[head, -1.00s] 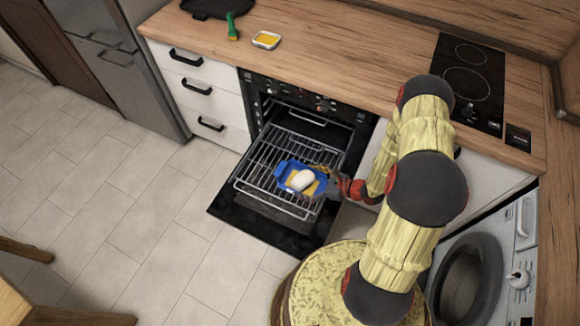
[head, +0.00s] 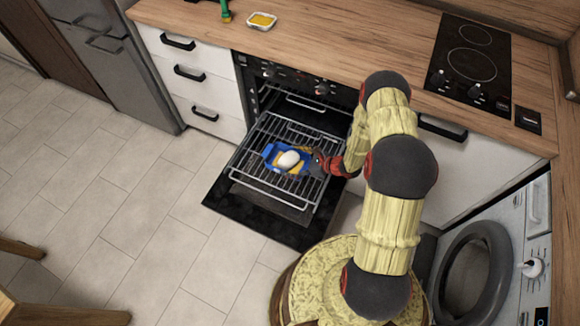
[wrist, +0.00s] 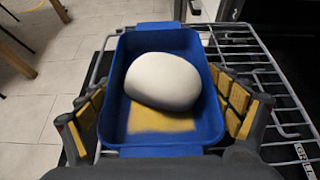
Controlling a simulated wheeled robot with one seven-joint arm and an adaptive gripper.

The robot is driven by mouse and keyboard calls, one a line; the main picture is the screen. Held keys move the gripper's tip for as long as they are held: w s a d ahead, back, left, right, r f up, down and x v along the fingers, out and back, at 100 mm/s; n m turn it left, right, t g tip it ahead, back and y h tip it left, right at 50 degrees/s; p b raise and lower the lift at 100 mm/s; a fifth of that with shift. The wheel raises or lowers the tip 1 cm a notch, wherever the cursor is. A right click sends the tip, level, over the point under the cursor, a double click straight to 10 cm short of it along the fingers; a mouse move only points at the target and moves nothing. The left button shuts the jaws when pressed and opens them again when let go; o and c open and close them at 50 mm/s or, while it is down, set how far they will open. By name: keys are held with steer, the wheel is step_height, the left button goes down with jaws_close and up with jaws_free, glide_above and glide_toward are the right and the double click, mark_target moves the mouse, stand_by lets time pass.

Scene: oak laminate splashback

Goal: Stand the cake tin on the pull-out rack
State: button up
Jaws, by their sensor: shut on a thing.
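The cake tin (head: 269,154) is a blue rectangular tin with a yellowish floor and a white rounded lump (head: 288,160) inside. It also shows in the wrist view (wrist: 118,95), level and between the finger pads. My gripper (head: 312,166) is shut on the tin, with a finger on each long side (wrist: 160,118). The pull-out rack (head: 262,185) is a wire rack drawn out of the open oven. The tin is over the rack's middle; I cannot tell whether it touches the wires. The rack's wires show at the right in the wrist view (wrist: 262,75).
The oven door (head: 225,200) is folded down below the rack. White drawers (head: 195,85) stand to the left and a washing machine (head: 480,270) to the right. The counter (head: 330,50) above holds a small dish (head: 262,21) and a hob (head: 470,60). The rack's left part is bare.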

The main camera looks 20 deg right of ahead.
steer(key=shift+w+f+b, duration=0.3)
steer(key=shift+w+f, duration=0.3)
steer(key=shift+f, duration=0.1)
steer(key=shift+w+f+b, duration=0.1)
steer(key=shift+f+b, duration=0.45)
steer(key=shift+f, duration=1)
steer(key=shift+f, duration=0.1)
steer(key=o, duration=1)
